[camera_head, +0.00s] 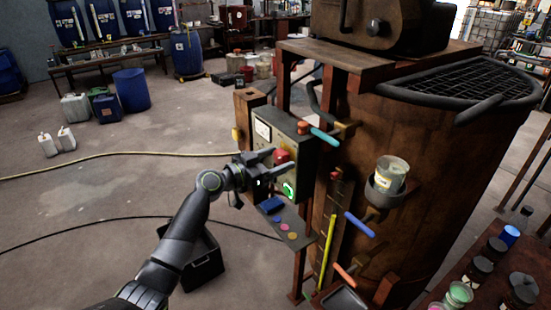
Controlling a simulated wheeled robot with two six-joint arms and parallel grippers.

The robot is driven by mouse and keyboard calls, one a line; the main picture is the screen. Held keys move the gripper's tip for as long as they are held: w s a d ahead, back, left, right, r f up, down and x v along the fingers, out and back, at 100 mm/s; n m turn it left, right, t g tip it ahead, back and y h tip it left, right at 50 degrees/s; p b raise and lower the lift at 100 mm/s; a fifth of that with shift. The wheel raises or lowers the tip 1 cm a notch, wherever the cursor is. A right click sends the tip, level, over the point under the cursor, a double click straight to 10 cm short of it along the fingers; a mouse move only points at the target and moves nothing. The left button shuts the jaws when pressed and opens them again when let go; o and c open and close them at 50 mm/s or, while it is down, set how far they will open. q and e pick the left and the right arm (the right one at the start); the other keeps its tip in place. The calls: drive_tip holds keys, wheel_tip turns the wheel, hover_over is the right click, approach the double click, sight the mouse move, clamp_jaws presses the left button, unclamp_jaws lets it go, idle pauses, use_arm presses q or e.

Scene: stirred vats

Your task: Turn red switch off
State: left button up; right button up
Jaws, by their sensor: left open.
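A control box (302,150) with a dark casing and a pale front panel is mounted beside a big rusty brown vat (420,150). A red switch (282,156) sits on its panel, below a white gauge (262,130). A green glowing ring (289,189) is lower on the panel. My left gripper (275,160) is open in front of the panel, its dark fingers pointing right at the red switch. The fingers partly overlap the switch; I cannot tell whether they touch it. The switch's exact setting cannot be read. My right gripper is not in view.
A small shelf (268,220) with coloured discs and a blue block juts out below the box. Coloured handles, including a teal one (325,136) and a blue one (360,225), stick out from the vat. A black crate (203,262) stands on the floor beneath my arm.

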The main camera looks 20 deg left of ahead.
use_arm(q)
drive_tip(key=c, duration=1)
drive_tip(key=shift+n+b, duration=0.3)
drive_tip(key=shift+n, duration=0.1)
drive_tip(key=n+b, duration=0.1)
drive_tip(key=n, duration=0.1)
drive_tip(key=shift+n, duration=0.4)
drive_tip(key=n, duration=0.3)
drive_tip(key=shift+n+b, duration=0.3)
drive_tip(key=shift+b, duration=0.05)
drive_tip(key=n, duration=0.4)
drive_tip(key=shift+r+n+p, duration=0.15)
drive_tip(key=shift+n+p, duration=0.15)
drive_tip(key=shift+p, duration=0.05)
drive_tip(key=n+p, duration=0.2)
drive_tip(key=n, duration=0.4)
